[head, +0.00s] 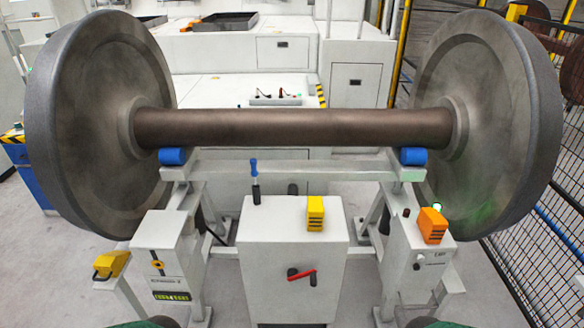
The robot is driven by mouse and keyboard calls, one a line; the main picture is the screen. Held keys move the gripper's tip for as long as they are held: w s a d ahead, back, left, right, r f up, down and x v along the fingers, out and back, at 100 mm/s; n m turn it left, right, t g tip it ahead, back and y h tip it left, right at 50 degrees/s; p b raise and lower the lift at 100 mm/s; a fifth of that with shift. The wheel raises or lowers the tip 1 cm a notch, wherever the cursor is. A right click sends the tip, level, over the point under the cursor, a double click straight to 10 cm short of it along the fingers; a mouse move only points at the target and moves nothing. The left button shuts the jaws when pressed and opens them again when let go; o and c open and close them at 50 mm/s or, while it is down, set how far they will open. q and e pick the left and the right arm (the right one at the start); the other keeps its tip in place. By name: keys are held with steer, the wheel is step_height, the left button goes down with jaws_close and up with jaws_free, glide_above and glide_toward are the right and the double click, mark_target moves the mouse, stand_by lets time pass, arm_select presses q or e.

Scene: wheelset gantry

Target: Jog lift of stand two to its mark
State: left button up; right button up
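A wheelset with a brown axle (293,128) and two large grey wheels, left (82,120) and right (495,120), rests across a pale stand (290,168). Its axle lies over two blue rollers, left (172,156) and right (413,156). A grey box (160,245) at the left carries a blurred label and a small lit display (171,296); I cannot read them surely. A yellow control (112,264) sits beside it. The centre cabinet (292,250) has a red handle (302,275), a yellow block (315,213) and a blue-handled lever (254,180). Neither gripper is in view.
An orange block (432,225) and a green light (437,207) sit on the right box (425,262). A black mesh fence (540,250) closes the right side. White cabinets (230,90) stand behind. Bare floor (60,270) shows at the left.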

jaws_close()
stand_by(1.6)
